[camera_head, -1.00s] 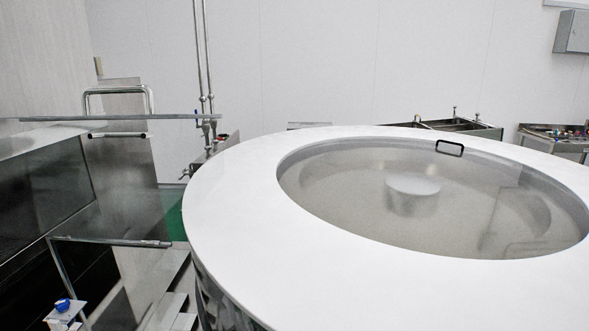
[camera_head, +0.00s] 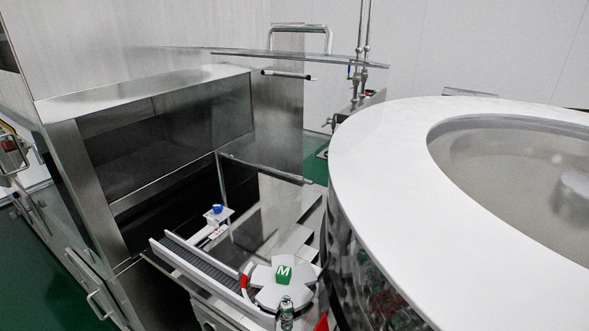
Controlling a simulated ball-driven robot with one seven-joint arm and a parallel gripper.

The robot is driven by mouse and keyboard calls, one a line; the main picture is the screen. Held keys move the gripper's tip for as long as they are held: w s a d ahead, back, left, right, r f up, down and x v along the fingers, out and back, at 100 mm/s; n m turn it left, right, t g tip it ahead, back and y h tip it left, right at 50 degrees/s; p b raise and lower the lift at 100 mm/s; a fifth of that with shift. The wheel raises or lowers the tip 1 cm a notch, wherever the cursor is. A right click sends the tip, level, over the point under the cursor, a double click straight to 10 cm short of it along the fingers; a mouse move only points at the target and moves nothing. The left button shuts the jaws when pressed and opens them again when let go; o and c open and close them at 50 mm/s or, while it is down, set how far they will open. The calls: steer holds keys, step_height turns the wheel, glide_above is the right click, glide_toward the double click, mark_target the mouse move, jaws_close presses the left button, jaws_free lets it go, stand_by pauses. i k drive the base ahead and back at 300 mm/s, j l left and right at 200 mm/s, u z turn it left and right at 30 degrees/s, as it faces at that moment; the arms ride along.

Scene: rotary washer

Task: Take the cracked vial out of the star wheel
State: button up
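The star wheel (camera_head: 268,297) is a light grey notched disc at the bottom centre, with a green block marked "M" (camera_head: 283,274) on top. A small clear vial (camera_head: 287,312) stands upright at its front edge, in or beside a notch. I cannot tell at this size whether it is cracked. My gripper is not in view.
A dark conveyor (camera_head: 200,262) with pale rails leads to the wheel from the left. A blue-capped item (camera_head: 217,209) sits on a small white stand. The big round white-topped washer (camera_head: 380,150) fills the right. A steel cabinet (camera_head: 160,140) and glass panels stand left.

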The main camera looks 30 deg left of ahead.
mark_target(286, 304)
steer(key=u, duration=1.2)
